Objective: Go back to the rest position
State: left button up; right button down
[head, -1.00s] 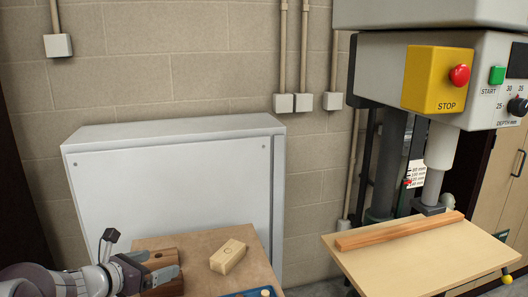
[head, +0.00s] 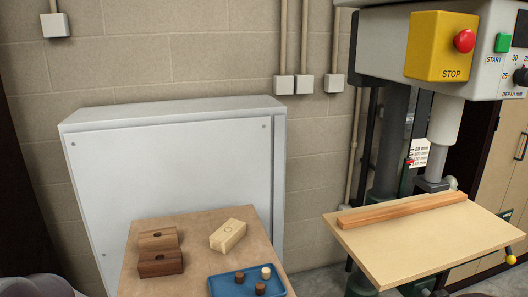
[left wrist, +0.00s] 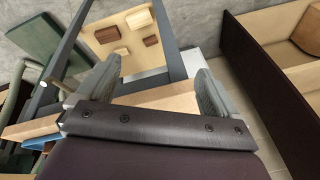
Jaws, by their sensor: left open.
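My left gripper (left wrist: 155,88) shows in the left wrist view, with its two grey fingers wide apart and nothing between them. My right gripper is in neither view. Two dark brown wooden blocks (head: 160,263) rest on the brown table (head: 196,273), one behind the other. A pale wooden block (head: 228,235) with a ring mark lies to their right.
A blue tray (head: 223,289) with small pegs sits at the table's front right. A grey cabinet (head: 170,165) stands behind. On the right, a press with a yellow stop box (head: 440,47) stands over a tan worktable (head: 425,240) bearing a reddish wooden bar (head: 400,211).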

pick_arm(q)
jog(key=s+d+f+n+g+h+b, duration=0.2)
jog(key=s+d+f+b, duration=0.35)
jog(key=s+d, duration=0.2)
notch_tip(320, 180, up, 16)
jog(key=w+d+p, duration=0.1)
jog(key=p, duration=1.5)
jog(key=shift+d, duration=0.15)
jog(key=shift+f, duration=0.1)
